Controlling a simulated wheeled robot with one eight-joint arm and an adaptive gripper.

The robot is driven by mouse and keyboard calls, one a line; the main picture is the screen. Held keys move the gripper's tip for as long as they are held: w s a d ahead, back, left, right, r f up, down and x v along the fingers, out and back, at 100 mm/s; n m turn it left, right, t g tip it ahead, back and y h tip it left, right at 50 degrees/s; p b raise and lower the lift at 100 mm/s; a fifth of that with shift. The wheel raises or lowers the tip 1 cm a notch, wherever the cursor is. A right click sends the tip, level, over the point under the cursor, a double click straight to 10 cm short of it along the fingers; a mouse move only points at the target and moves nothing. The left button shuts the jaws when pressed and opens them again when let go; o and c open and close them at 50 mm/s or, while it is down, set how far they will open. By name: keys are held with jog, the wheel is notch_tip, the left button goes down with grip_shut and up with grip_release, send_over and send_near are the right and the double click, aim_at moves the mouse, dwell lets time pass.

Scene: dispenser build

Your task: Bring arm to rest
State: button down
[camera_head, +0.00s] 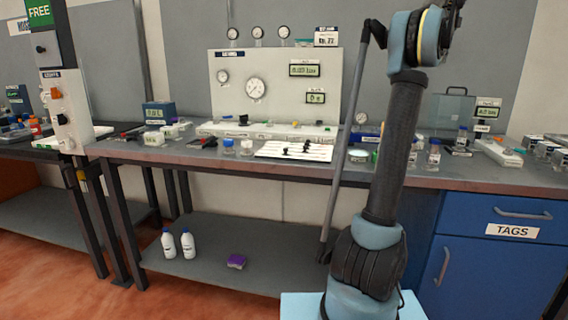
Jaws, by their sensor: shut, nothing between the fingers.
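My arm stands upright at the right of centre in the head view, in front of the bench. It is a dark column with pale blue joints, and its upper part leaves the picture at the top right. My gripper does not show in this view, so I cannot see its fingers or anything near them.
A workbench (450,180) runs across the view with bottles, small boxes and a white sheet (294,151). A gauge panel (235,100) stands at its back. Blue drawers (490,250) are at right. Two white bottles and a purple item (236,262) sit on the lower shelf (210,240).

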jog(key=s+a+f+n, duration=0.5)
jog(key=a+f, duration=0.1)
jog(key=a, duration=0.3)
jog(key=s+a+f+n, duration=0.4)
jog(key=a+f+n, duration=0.15)
jog(key=a, duration=0.35)
jog(key=s+a+f+n, duration=0.5)
jog(key=a+f, duration=0.2)
jog(key=a, duration=0.2)
jog(key=s+a+f+n, duration=0.4)
jog(key=s+f, duration=0.3)
jog(key=f, duration=0.4)
jog(key=s+a+f+n, duration=0.4)
jog(key=s+f, duration=0.4)
jog(key=f, duration=0.3)
jog(key=s+a+f+n, duration=0.4)
jog(key=s+f+n, duration=0.2)
jog(key=f, duration=0.5)
jog(key=shift+s+a, duration=0.15)
jog(key=shift+s, duration=0.8)
